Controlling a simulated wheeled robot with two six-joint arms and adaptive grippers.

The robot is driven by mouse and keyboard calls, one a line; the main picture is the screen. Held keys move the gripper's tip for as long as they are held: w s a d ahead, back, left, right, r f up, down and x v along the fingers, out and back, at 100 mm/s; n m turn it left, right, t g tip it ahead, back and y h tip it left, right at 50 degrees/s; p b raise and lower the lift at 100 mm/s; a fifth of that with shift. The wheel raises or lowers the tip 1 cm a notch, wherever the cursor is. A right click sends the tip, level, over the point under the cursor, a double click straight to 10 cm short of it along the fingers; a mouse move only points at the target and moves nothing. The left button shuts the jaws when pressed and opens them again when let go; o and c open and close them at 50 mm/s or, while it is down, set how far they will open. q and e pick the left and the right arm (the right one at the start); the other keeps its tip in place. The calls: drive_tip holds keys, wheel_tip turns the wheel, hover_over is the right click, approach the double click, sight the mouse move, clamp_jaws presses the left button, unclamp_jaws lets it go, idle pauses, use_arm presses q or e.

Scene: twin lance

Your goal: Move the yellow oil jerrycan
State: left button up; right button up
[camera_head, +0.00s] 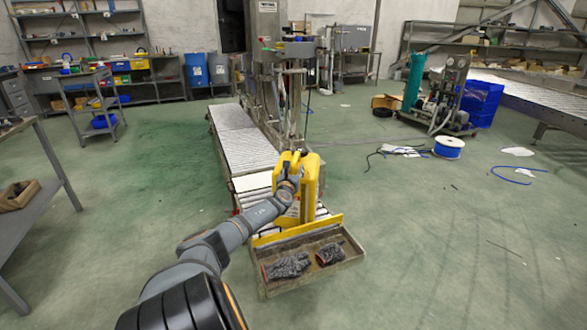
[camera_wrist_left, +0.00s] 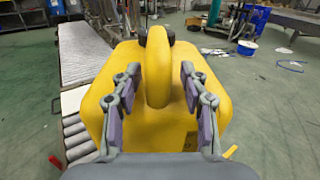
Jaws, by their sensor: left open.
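The yellow oil jerrycan (camera_head: 309,180) stands upright at the near end of the roller conveyor, partly hidden behind my left arm in the head view. In the left wrist view the jerrycan (camera_wrist_left: 210,90) fills the middle, with its looped handle (camera_wrist_left: 158,65) standing up towards me. My left gripper (camera_wrist_left: 157,88) is open, with one finger on each side of the handle and a gap on both sides. In the head view the left gripper (camera_head: 290,180) is at the jerrycan's upper part. My right gripper is in neither view.
The conveyor (camera_head: 240,135) runs back towards a machine frame (camera_head: 290,80). A shallow tray (camera_head: 335,266) with two dark gloves (camera_head: 287,265) is at the conveyor's near end. A blue cable spool (camera_head: 448,148) and loose cables lie to the right. The right foreground floor is mostly clear.

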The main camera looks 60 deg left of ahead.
use_arm(q)
drive_tip(key=shift+v, duration=3.3)
drive_tip(key=shift+w+d+f, duration=0.1)
